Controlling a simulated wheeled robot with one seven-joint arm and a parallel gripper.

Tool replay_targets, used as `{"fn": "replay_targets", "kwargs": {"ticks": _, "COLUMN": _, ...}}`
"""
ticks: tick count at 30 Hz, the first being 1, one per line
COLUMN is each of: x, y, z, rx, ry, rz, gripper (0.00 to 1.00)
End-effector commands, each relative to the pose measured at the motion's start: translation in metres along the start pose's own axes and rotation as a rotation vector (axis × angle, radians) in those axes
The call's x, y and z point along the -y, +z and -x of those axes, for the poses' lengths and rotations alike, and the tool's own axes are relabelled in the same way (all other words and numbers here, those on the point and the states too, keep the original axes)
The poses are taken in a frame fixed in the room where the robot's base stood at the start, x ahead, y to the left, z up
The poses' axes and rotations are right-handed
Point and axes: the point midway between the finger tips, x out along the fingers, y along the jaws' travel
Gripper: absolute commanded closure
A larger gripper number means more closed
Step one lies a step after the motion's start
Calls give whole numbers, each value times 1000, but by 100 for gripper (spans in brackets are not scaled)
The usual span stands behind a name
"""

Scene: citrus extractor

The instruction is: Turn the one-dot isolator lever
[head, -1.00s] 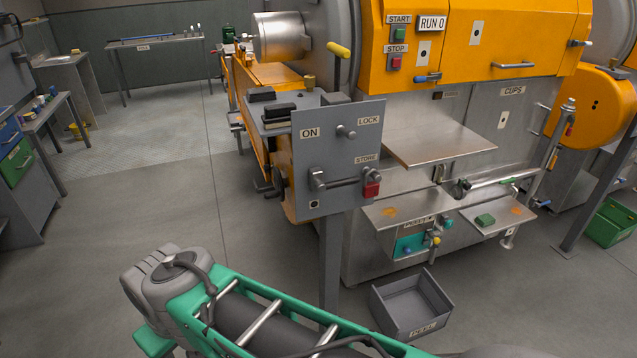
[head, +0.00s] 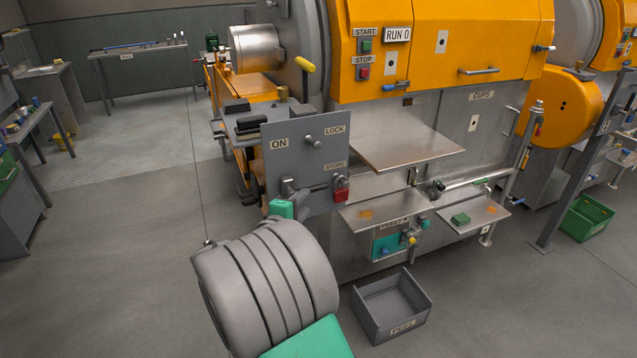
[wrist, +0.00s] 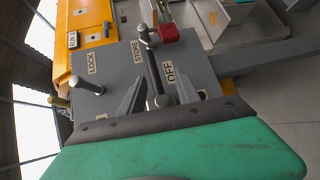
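The isolator lever (wrist: 152,72) is a grey bar on a grey panel (head: 306,155) labelled ON, LOCK and STORE. An OFF label shows beside the bar in the wrist view. The lever also shows in the head view (head: 318,187), partly covered by my gripper. My gripper (wrist: 158,88) is open, its two dark fingers on either side of the bar's near end. I cannot tell whether they touch it. A red padlock (head: 341,195) hangs at the STORE peg, close to the bar's other end.
The LOCK peg (head: 314,141) sticks out of the panel above the lever. A steel shelf (head: 408,150) juts out to the right. A grey PEEL bin (head: 391,306) stands on the floor in front. The floor to the left is clear.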

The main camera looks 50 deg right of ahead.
Motion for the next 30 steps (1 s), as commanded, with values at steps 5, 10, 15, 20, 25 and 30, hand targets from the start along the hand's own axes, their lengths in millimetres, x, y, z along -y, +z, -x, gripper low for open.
{"fn": "replay_targets", "kwargs": {"ticks": 5, "x": -11, "y": 9, "z": -17, "rx": 24, "ry": 66, "rz": 82, "gripper": 61}}
{"fn": "replay_targets", "kwargs": {"ticks": 10, "x": -14, "y": 10, "z": -49, "rx": 25, "ry": 63, "rz": 78, "gripper": 61}}
{"fn": "replay_targets", "kwargs": {"ticks": 15, "x": -14, "y": 10, "z": -76, "rx": 22, "ry": 62, "rz": 76, "gripper": 61}}
{"fn": "replay_targets", "kwargs": {"ticks": 20, "x": -14, "y": 8, "z": -84, "rx": 18, "ry": 63, "rz": 76, "gripper": 61}}
{"fn": "replay_targets", "kwargs": {"ticks": 25, "x": -14, "y": 8, "z": -84, "rx": 18, "ry": 63, "rz": 75, "gripper": 61}}
{"fn": "replay_targets", "kwargs": {"ticks": 30, "x": -14, "y": 8, "z": -84, "rx": 18, "ry": 63, "rz": 74, "gripper": 75}}
